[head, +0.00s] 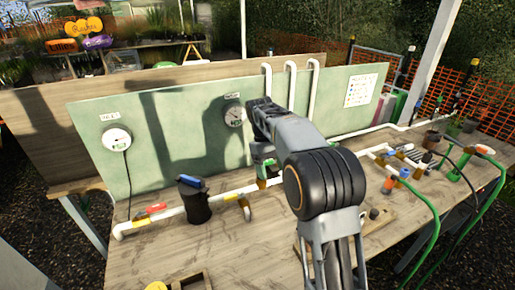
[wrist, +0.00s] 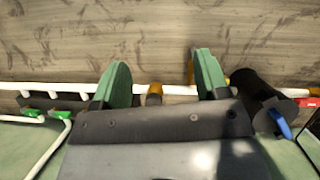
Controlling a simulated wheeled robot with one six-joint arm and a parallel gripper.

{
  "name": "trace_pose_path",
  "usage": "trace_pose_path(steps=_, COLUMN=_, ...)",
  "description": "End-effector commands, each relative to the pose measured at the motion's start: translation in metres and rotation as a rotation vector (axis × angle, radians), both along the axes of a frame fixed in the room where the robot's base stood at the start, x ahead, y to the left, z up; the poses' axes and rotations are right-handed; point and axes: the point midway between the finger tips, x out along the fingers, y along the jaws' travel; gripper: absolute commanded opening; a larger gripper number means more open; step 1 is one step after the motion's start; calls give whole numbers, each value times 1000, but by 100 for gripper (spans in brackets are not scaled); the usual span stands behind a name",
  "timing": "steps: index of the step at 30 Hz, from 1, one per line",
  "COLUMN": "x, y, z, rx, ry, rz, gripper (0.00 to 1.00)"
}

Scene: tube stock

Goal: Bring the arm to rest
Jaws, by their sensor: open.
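My arm reaches forward over the wooden table in the middle of the head view, its dark wrist joint facing the camera. My gripper (wrist: 161,60) shows in the wrist view with its two green fingers spread apart. Nothing is held between them. The white pipe (wrist: 75,87) with a brownish fitting (wrist: 154,95) lies beyond the fingers, over the table. I cannot tell how much gap there is between fingers and pipe. In the head view the arm hides most of the gripper.
A green backboard (head: 170,120) with two round gauges stands behind the table (head: 150,255). A black canister with a blue handle (head: 194,198) sits on the pipe at left, near a red valve handle (head: 151,210). Green hoses (head: 432,225) and fittings crowd the right. The table's front left is mostly clear.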

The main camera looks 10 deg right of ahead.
Motion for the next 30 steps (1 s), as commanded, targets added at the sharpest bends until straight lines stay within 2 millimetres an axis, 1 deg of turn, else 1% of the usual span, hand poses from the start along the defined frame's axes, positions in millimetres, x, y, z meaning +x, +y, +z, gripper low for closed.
trace_pose_path(steps=2, x=1, y=0, z=-1, rx=-3, ry=-8, rz=-8, gripper=68)
trace_pose_path(steps=4, x=7, y=1, z=-3, rx=-5, ry=-45, rz=-23, gripper=68)
trace_pose_path(steps=5, x=9, y=1, z=-8, rx=-5, ry=-62, rz=-31, gripper=68)
trace_pose_path(steps=7, x=8, y=2, z=-31, rx=-4, ry=-80, rz=-58, gripper=68)
trace_pose_path(steps=10, x=-8, y=4, z=-45, rx=4, ry=-153, rz=-104, gripper=68)
trace_pose_path(steps=14, x=-44, y=4, z=-45, rx=28, ry=-283, rz=-175, gripper=68)
trace_pose_path(steps=18, x=-88, y=3, z=-43, rx=57, ry=-416, rz=-243, gripper=68)
trace_pose_path(steps=24, x=-146, y=2, z=-42, rx=97, ry=-571, rz=-307, gripper=68)
trace_pose_path(steps=27, x=-169, y=1, z=-43, rx=109, ry=-626, rz=-321, gripper=68)
trace_pose_path(steps=30, x=-186, y=0, z=-41, rx=118, ry=-664, rz=-326, gripper=68)
